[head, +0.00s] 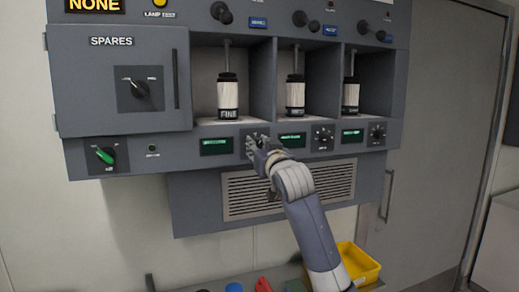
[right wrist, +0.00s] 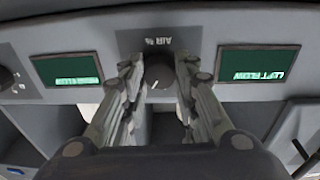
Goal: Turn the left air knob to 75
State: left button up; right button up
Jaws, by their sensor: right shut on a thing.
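The left air knob (right wrist: 161,74) is a dark round knob with a pale pointer mark, on the grey panel under the left bay. In the right wrist view, which is upside down, it sits between my fingers. My right gripper (head: 258,142) is at the panel, closed on this knob, and covers most of it in the head view. The left flow display (head: 216,146) is dark green, left of the knob; its lettering also shows in the right wrist view (right wrist: 258,64). The dial's numbers are too small to read. My left gripper is out of view.
Two similar dials, the middle one (head: 322,137) and the right one (head: 377,132), lie farther right. A green-handled knob (head: 105,156) is at the lower left, below the spares door (head: 120,80). A vent grille (head: 240,196) and a yellow bin (head: 358,262) are below.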

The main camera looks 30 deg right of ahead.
jog(key=shift+m, duration=1.1)
jog(key=o, duration=1.1)
jog(key=v, duration=1.2)
jog(key=shift+r, duration=0.15)
